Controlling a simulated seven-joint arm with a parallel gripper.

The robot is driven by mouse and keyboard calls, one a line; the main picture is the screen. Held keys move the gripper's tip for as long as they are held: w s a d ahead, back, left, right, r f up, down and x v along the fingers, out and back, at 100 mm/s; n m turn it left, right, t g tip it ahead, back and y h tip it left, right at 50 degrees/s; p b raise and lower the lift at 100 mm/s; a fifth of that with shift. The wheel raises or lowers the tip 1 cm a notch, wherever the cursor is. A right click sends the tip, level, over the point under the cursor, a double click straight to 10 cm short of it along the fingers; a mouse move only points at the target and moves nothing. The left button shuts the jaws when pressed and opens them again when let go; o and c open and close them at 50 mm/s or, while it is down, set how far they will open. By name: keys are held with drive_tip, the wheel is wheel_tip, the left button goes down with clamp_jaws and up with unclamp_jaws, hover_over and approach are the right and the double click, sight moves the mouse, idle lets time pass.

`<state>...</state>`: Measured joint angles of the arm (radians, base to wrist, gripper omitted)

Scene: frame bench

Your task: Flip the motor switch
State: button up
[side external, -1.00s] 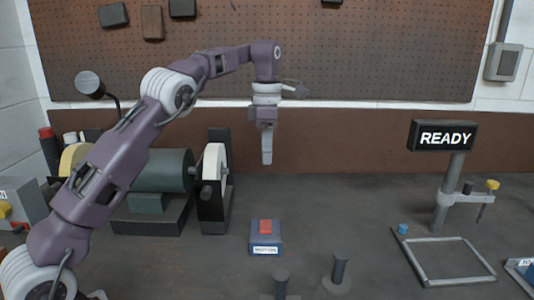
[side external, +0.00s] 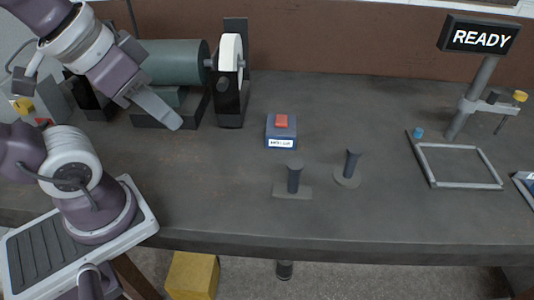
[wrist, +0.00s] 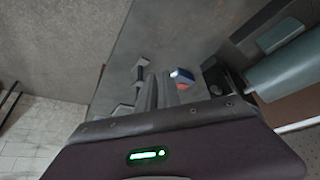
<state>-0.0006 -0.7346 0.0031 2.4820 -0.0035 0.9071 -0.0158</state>
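The motor switch is a small blue box (side external: 281,136) with a red rocker (side external: 281,121) on top and a white label on its front. It sits on the bench right of the grinder. In the wrist view the box (wrist: 182,76) lies just beyond the fingertips, to their right, and is partly hidden. My gripper (side external: 174,122) is in the air at the left of the side view, in front of the grinder's motor and clear of the switch. Its two fingers (wrist: 158,78) look pressed together with nothing between them.
A grinder with a green motor (side external: 174,62) and pale wheel (side external: 230,58) stands behind left. Two dark posts (side external: 294,178) (side external: 351,164) stand in front of the switch. A READY sign (side external: 480,38) and a grey frame (side external: 455,186) are at right. Bench between is clear.

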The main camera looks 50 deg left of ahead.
drive_tip(key=o, duration=0.7)
drive_tip(key=w+r, duration=0.1)
drive_tip(key=w, duration=0.1)
drive_tip(key=w+r+n+g, duration=0.1)
drive_tip(key=w+r+n+h, duration=0.1)
drive_tip(key=w+r, duration=0.1)
drive_tip(key=shift+w+a+g, duration=0.25)
drive_tip(key=shift+w+g, duration=0.05)
drive_tip(key=shift+w, duration=0.05)
drive_tip(key=shift+o, duration=0.3)
drive_tip(key=w+a+r+n+g+h, duration=0.1)
drive_tip(key=w+r+n, duration=0.1)
drive_tip(key=w, duration=0.4)
drive_tip(key=shift+a, duration=0.2)
drive_tip(key=n+g+h, duration=0.1)
drive_tip(key=n+g, duration=0.2)
drive_tip(key=n, duration=0.2)
hover_over(282, 118)
drive_tip(key=a, duration=0.2)
wheel_tip(282, 118, down, 7)
drive_tip(key=w+f+g, duration=0.1)
drive_tip(key=f, duration=0.2)
drive_tip(key=f+g, duration=0.1)
drive_tip(key=f, duration=0.2)
drive_tip(key=w+f+g, duration=0.1)
drive_tip(key=f, duration=0.3)
drive_tip(key=shift+w+a+f, duration=0.1)
drive_tip(key=shift+w+a, duration=0.2)
drive_tip(key=shift+a, duration=0.05)
drive_tip(key=x, duration=0.7)
